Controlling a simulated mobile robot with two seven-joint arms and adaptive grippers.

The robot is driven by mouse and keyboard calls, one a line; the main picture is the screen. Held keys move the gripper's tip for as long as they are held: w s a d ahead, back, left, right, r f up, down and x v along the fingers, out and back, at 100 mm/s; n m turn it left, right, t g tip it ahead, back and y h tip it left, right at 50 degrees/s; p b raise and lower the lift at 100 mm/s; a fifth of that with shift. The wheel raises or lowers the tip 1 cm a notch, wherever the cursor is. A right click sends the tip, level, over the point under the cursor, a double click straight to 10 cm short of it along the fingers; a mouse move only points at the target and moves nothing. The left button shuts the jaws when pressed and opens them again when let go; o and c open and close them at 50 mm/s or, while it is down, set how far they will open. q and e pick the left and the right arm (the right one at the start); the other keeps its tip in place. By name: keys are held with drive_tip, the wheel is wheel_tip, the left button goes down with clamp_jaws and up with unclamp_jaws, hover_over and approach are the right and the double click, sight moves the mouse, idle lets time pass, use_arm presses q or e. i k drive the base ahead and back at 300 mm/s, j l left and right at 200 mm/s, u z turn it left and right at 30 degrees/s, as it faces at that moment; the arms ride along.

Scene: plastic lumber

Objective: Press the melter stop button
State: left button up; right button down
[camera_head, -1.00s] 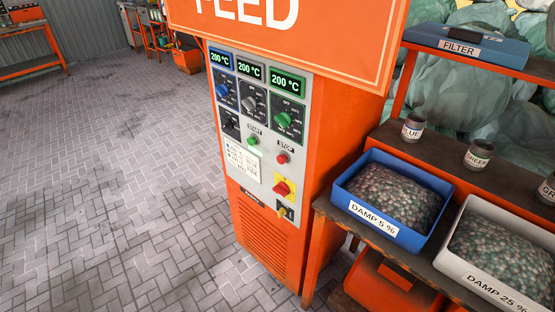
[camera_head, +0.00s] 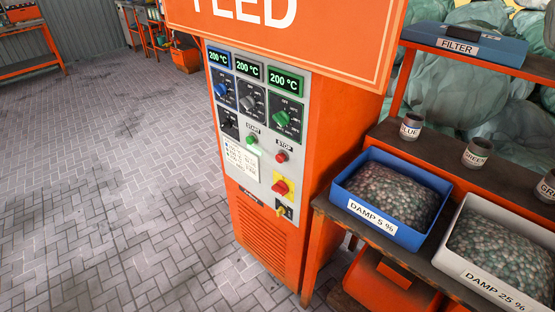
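The melter's control panel (camera_head: 256,125) is on the front of an orange cabinet (camera_head: 325,140) in the middle of the view. A small red button (camera_head: 282,157) sits under the STOP label (camera_head: 285,146) on the panel's right side. A green button (camera_head: 251,139) sits under the START label to its left. Below the stop button is a larger red knob on a yellow plate (camera_head: 280,186). Three displays at the top each read 200 °C. Neither of my grippers is in view.
To the right, a bench holds a blue DAMP 5 % bin (camera_head: 373,229) and a grey DAMP 25 % bin (camera_head: 490,281). Several small cups, including BLUE (camera_head: 411,127), stand on a shelf behind. An orange FEED sign (camera_head: 290,35) overhangs the panel. Floor (camera_head: 120,200) at left is clear.

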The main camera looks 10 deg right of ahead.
sight(280, 158)
drive_tip(key=i+j+z, duration=0.35)
drive_tip(key=j, duration=0.45)
drive_tip(key=j+z, duration=0.4)
drive_tip(key=j, duration=0.4)
drive_tip(key=i+j+z, duration=0.1)
drive_tip(key=j+z, duration=0.25)
drive_tip(key=j, duration=0.55)
